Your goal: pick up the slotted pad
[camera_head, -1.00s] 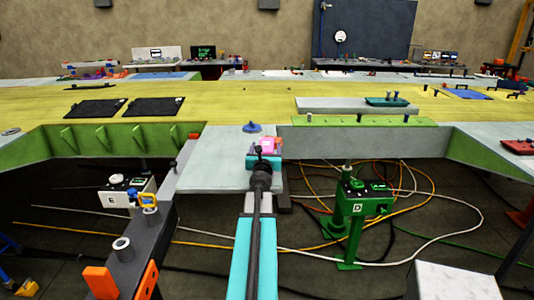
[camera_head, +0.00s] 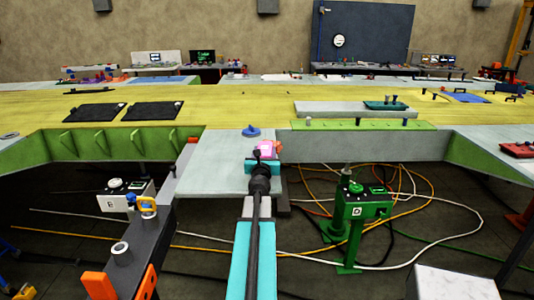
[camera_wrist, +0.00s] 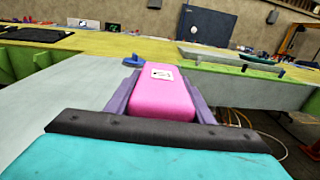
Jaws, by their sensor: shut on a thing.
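The slotted pad appears to be the pink block (camera_wrist: 162,92) with a small white label on its top, seen in the wrist view. It sits between the two purple-grey fingers of my gripper (camera_wrist: 163,88), which are shut on its sides. No slot can be made out.
A blue knob-like piece (camera_head: 251,132) lies on the shelf behind the pad and also shows in the wrist view (camera_wrist: 134,60). Green wing ribs (camera_head: 115,143) flank the shelf on the left. A green stand (camera_head: 355,210) and loose cables are below right.

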